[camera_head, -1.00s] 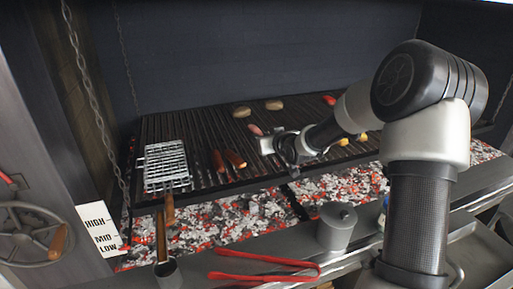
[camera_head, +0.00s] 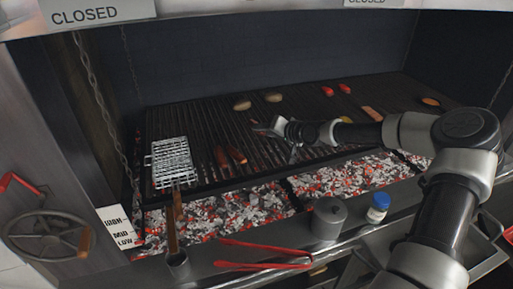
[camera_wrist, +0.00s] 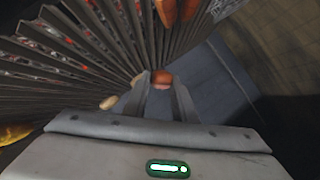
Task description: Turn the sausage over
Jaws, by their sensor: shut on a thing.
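My gripper (camera_head: 264,129) is over the middle of the grill grate (camera_head: 200,125), reaching in from the right. In the wrist view my gripper (camera_wrist: 164,92) has its two fingers closed around a reddish-brown sausage (camera_wrist: 162,77), seen nearly end-on between the tips. In the head view the held sausage is small and mostly hidden, so its turn and its height above the bars cannot be told. Two other reddish-brown sausages (camera_head: 229,156) lie on the grate, nearer the front and left of my gripper. They also show at the top of the wrist view (camera_wrist: 166,10).
A wire grilling basket (camera_head: 171,160) lies at the left of the grate. Two pale pieces (camera_head: 242,104) and red pieces (camera_head: 328,91) lie farther back. Red tongs (camera_head: 262,264), a lidded grey pot (camera_head: 329,218) and a blue-capped jar (camera_head: 378,207) are on the front ledge.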

